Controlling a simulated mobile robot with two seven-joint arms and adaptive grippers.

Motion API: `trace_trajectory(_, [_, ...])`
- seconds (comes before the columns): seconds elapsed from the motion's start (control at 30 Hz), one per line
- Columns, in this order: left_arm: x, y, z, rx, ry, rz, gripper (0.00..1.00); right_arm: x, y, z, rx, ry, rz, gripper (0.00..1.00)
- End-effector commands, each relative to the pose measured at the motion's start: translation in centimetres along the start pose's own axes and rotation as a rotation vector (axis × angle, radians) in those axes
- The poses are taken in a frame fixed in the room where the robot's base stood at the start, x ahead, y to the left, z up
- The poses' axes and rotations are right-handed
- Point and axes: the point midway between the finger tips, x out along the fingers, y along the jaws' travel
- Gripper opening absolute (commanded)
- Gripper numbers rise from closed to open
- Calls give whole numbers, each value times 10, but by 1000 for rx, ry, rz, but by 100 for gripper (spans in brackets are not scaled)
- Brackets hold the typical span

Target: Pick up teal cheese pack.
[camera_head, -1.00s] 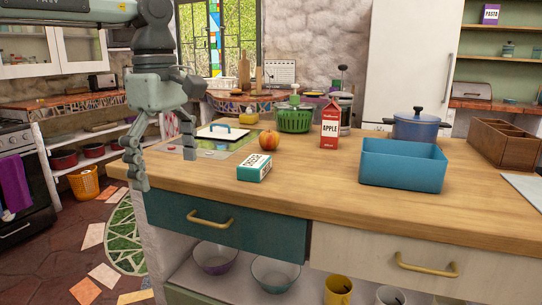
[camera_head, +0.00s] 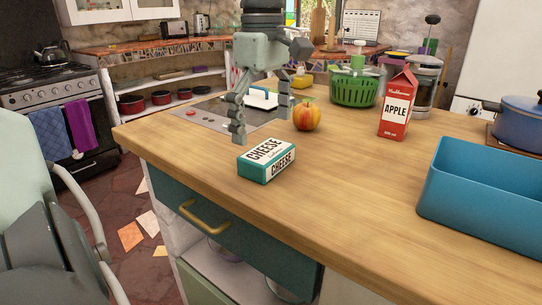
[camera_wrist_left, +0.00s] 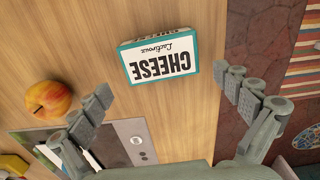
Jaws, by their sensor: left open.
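The teal cheese pack (camera_head: 267,160) is a small teal and white box marked CHEESE, lying flat on the wooden counter (camera_head: 340,200) near its front left edge. My left gripper (camera_head: 262,118) is above the counter, behind the pack in the head view. In the left wrist view the gripper (camera_wrist_left: 165,100) is open, its fingers wide apart and empty. The pack (camera_wrist_left: 160,58) lies beyond the fingertips, between their lines and apart from them. My right gripper is not in view.
A red and yellow apple (camera_head: 307,115) sits to the right of my gripper. A red apple carton (camera_head: 397,106), a green basket (camera_head: 354,88) and a blue bin (camera_head: 487,205) stand further right. A cooktop (camera_head: 207,117) lies behind the gripper. The counter right of the pack is clear.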

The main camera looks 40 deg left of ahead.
Motion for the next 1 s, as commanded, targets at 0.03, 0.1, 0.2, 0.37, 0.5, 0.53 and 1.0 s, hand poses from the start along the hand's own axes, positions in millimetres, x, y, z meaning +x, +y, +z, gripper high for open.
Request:
trace_trajectory(0.03, [6,-1,2,1,0,-4,100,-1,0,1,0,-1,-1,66])
trace_trajectory(0.1, [16,-3,5,1,0,-6,100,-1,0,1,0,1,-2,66])
trace_trajectory(0.2, [32,-4,8,0,0,-4,100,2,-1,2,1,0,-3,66])
trace_trajectory(0.37, [47,-3,8,0,-1,-2,100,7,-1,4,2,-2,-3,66])
trace_trajectory(0.5, [49,-3,8,0,-1,-1,100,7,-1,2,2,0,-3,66])
trace_trajectory(0.53, [49,-3,8,0,-1,-1,100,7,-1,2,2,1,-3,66])
trace_trajectory(1.0, [48,-3,8,0,0,0,52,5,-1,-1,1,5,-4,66])
